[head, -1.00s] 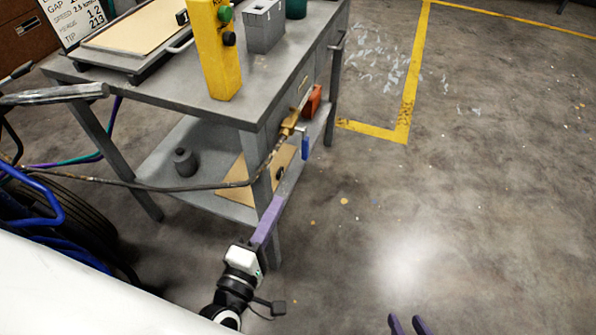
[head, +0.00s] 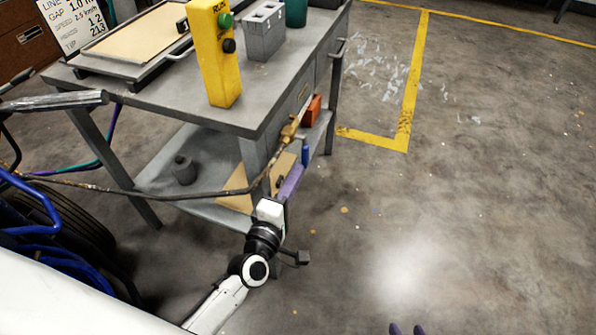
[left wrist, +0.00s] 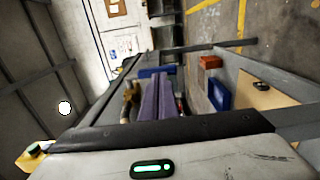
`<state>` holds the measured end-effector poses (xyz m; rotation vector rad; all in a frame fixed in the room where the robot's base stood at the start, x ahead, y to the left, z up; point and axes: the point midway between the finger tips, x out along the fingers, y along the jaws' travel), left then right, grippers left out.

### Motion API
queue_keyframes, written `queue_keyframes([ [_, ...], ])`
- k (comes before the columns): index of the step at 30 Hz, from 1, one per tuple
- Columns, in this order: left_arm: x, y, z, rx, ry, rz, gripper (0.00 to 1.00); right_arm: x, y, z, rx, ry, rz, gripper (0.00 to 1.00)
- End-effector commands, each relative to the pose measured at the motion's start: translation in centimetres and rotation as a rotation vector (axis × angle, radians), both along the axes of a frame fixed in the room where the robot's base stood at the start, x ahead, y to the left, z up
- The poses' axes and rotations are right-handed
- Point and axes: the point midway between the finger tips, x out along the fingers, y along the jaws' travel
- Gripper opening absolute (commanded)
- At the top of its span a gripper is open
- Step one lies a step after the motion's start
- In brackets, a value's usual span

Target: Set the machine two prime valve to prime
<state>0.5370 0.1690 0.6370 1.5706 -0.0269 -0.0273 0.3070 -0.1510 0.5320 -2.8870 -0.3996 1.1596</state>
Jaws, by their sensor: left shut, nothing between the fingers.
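A brass valve fitting (head: 290,130) sits at the end of a dark hose beside the workbench's right side. A blue handle-like part (head: 305,154) hangs just below it. No label tells me which machine it belongs to or its setting. My left gripper (head: 297,170) is shut and empty, its purple fingers pointing up toward the blue part from below; I cannot tell whether they touch. In the left wrist view the fingers (left wrist: 158,80) lie together, with brass (left wrist: 130,100) to their left and a blue part (left wrist: 218,92) to their right.
The grey workbench (head: 160,95) carries a yellow control box (head: 214,60) and a grey block (head: 264,32). An orange-red part (head: 312,110) is beyond the valve. The hose (head: 130,190) crosses in front of the lower shelf. Floor at right is clear.

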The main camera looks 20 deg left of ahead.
Motion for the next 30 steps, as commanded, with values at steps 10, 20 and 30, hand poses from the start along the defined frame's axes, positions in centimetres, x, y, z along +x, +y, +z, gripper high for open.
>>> queue_keyframes([
  [10, 2.0, -0.1, 0.0, -0.001, 0.0, 0.001, 0.0, 0.0, 0.1, 0.1, 0.006, -0.005, -0.003, 0.32],
  [20, 2.0, 0.0, -0.1, 0.001, -0.007, 0.001, 0.0, 0.0, 0.1, 0.0, 0.008, -0.006, -0.004, 0.32],
  [30, 2.1, 1.2, -1.4, 0.001, -0.167, 0.02, 0.0, 0.0, 0.5, -2.9, 0.05, -0.021, -0.027, 0.32],
])
